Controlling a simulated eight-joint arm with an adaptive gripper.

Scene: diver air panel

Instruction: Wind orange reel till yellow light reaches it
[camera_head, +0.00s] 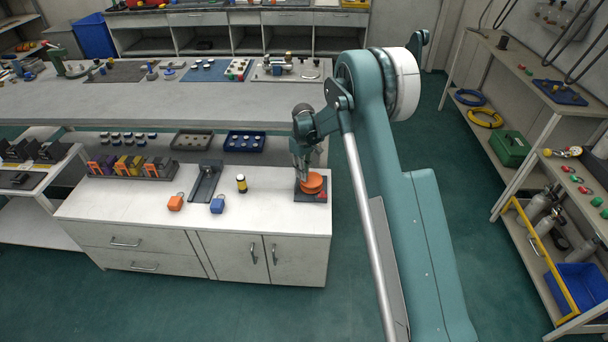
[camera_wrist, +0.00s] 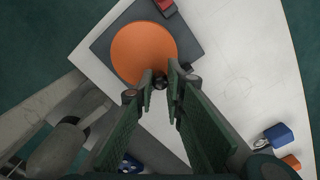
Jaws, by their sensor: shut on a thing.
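The orange reel (camera_head: 313,183) is a flat round disc on a dark square base (camera_head: 309,197) at the right end of the white cabinet top. In the wrist view the orange reel (camera_wrist: 140,52) lies just beyond my fingertips. My gripper (camera_head: 301,174) points down at the reel's left edge. In the wrist view my gripper (camera_wrist: 160,84) is shut on a small dark knob (camera_wrist: 161,82) at the reel's rim. A red piece (camera_wrist: 165,7) sits at the base's edge. I cannot make out a lit yellow light.
The long grey workbench (camera_head: 200,105) lies behind. The cabinet's front right top is clear.

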